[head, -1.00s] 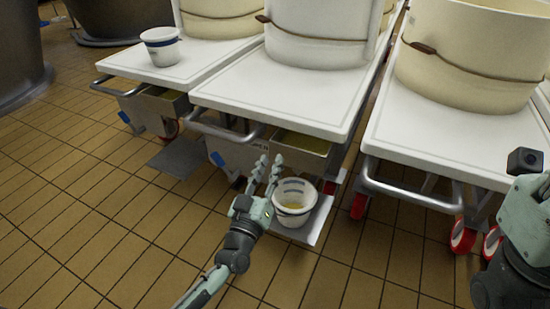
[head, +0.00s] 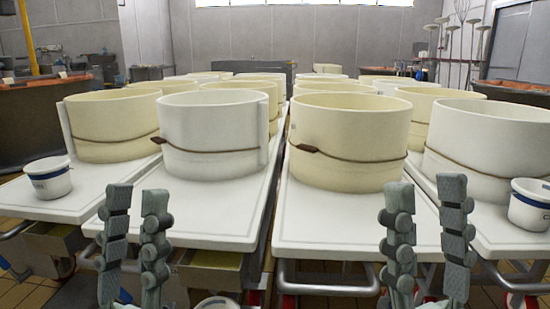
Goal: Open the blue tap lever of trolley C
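Several white-topped trolleys carry large round moulds; I cannot read which one is trolley C. A blue lever (head: 4,263) shows at the lower left edge, under the far-left trolley (head: 45,207). A small blue patch (head: 125,296) shows low between my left gripper's fingers, under the second trolley (head: 190,226); it is mostly hidden. My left gripper (head: 137,190) is upright in front of the second trolley, fingers apart, empty. My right gripper (head: 427,190) is upright in front of the third trolley (head: 330,230), fingers apart, empty.
A white bucket (head: 215,303) shows at the bottom edge under the second trolley. Small white tubs stand on the far-left trolley (head: 48,180) and the right trolley (head: 530,208). Metal push bars (head: 325,288) front the trolleys. Tiled floor (head: 25,295) shows at lower left.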

